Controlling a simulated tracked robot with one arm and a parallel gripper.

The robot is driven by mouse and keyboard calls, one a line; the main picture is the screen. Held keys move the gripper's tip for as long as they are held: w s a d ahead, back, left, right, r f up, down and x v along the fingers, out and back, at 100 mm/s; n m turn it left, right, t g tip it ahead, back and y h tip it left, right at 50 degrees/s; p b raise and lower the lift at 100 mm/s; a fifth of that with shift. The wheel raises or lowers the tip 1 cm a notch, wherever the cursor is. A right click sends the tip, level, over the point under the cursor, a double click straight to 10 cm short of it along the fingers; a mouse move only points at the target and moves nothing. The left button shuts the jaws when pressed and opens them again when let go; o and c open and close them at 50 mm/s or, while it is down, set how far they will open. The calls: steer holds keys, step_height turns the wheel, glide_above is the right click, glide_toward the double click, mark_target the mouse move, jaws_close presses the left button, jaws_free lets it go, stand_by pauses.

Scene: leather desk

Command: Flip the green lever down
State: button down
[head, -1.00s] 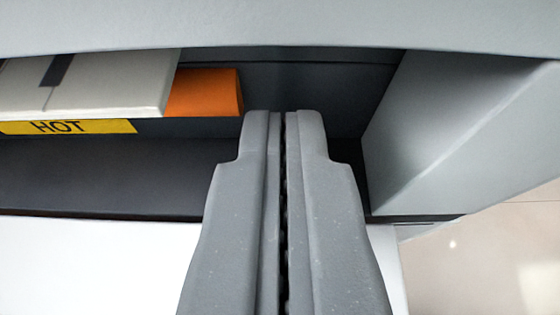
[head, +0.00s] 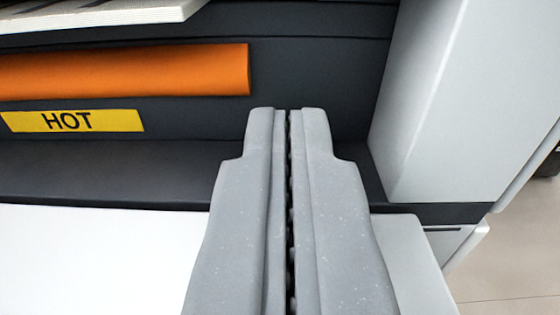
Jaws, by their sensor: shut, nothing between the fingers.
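My gripper (head: 288,112) is in the lower middle of the head view, its two grey fingers shut together with nothing between them. It points into a dark recess of a grey and white machine. No green lever shows in this view. An orange roller-like bar (head: 130,72) lies across the recess, its right end just left of and above my fingertips. A yellow label reading HOT (head: 72,121) is below the bar. I cannot tell whether the fingertips touch the dark back wall.
A light grey side wall (head: 440,100) closes the recess on the right. A pale panel (head: 100,14) juts in at the upper left. A white surface (head: 90,260) lies at the lower left. Floor (head: 520,255) shows at the lower right.

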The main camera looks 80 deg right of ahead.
steer(key=shift+s+a+f, duration=0.1)
steer(key=shift+a+f, duration=0.05)
steer(key=shift+f, duration=0.2)
stand_by(0.3)
